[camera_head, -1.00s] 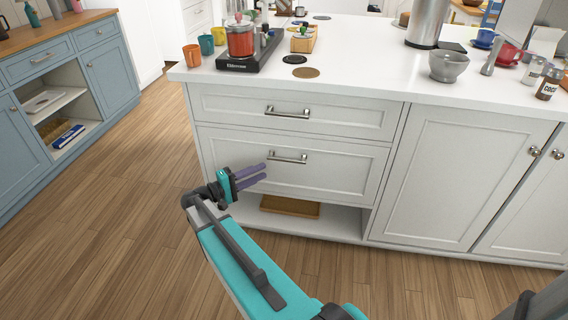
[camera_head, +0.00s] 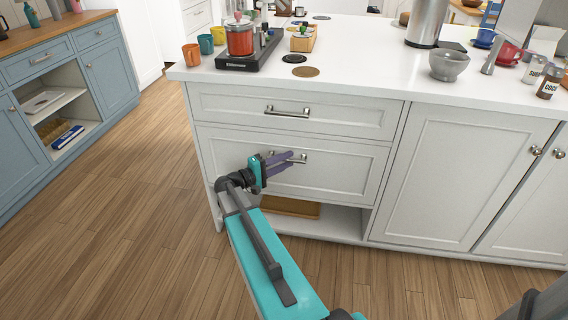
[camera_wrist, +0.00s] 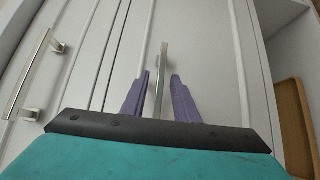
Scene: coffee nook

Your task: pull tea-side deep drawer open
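The deep lower drawer (camera_head: 345,182) is the lower of two white drawers in the island's left part, and its front sits flush with the cabinet. Its metal bar handle (camera_wrist: 163,62) lies between my purple fingers in the wrist view. The fingers (camera_wrist: 160,77) are apart, one on each side of the bar, with a visible gap on both sides. The handle's near end is partly hidden by my gripper.
The upper drawer's handle (camera_head: 287,111) is just above; it also shows at the left of the wrist view (camera_wrist: 30,78). Below is an open shelf with a wooden board (camera_head: 291,207). The countertop holds a kettle (camera_head: 239,40) and cups. The wooden floor (camera_head: 130,220) in front is clear.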

